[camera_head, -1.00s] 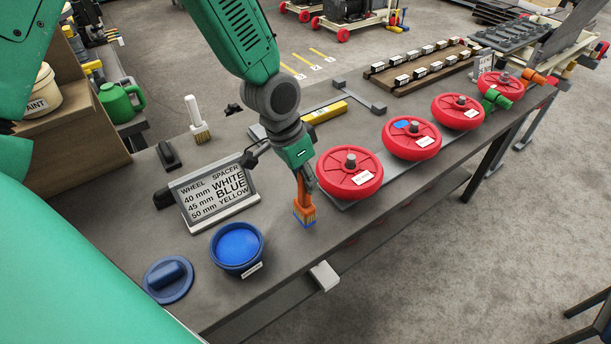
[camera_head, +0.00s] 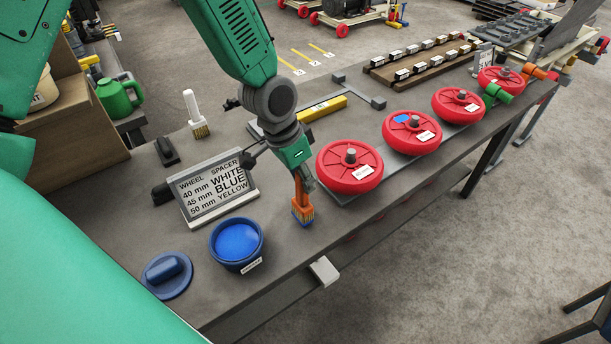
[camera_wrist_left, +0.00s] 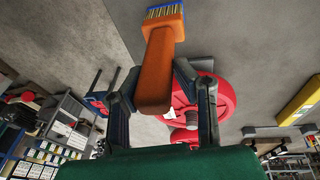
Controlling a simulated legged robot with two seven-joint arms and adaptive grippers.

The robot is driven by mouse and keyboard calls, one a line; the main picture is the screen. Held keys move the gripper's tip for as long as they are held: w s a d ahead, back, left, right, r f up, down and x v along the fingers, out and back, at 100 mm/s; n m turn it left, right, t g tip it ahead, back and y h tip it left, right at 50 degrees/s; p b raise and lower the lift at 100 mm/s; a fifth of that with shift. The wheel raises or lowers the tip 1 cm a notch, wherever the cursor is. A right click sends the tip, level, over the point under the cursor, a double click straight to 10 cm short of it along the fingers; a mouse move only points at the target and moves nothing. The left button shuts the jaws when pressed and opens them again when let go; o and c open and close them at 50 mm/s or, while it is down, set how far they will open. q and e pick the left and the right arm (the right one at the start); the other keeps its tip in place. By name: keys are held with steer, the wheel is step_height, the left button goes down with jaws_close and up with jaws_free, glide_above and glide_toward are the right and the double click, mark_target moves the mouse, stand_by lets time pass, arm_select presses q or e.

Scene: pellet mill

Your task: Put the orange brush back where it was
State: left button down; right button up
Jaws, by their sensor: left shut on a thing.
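The orange brush (camera_head: 301,200) is upright, bristles down, with blue on the bristle tips, at or just above the bench top. I cannot tell whether the bristles touch the bench. My left gripper (camera_head: 301,178) is shut on its handle from above. In the left wrist view the brush (camera_wrist_left: 158,62) lies between the two fingers of the gripper (camera_wrist_left: 152,88). The blue paint pot (camera_head: 237,243) stands open to the left of the brush. A white-handled brush (camera_head: 196,116) stands upright farther back. My right gripper is not in view.
Red wheels (camera_head: 349,167) stand in a row to the right. The wheel spacer sign (camera_head: 213,187) is on the left, and a blue lid (camera_head: 167,274) lies at the front left. A yellow bar (camera_head: 324,108) lies behind the arm. Bare bench shows between pot and wheels.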

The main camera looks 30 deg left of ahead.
arm_select(q)
steer(key=shift+a+f, duration=0.15)
steer(key=shift+a, duration=0.6)
steer(key=shift+d, duration=0.45)
steer(key=c, duration=1.5)
jaws_free()
steer(key=o, duration=0.3)
steer(key=shift+a+f, duration=0.1)
steer(key=shift+a, duration=0.2)
steer(key=o, duration=1.2)
steer(key=shift+a+f, duration=0.1)
steer(key=shift+a, duration=0.1)
steer(key=shift+d, duration=0.4)
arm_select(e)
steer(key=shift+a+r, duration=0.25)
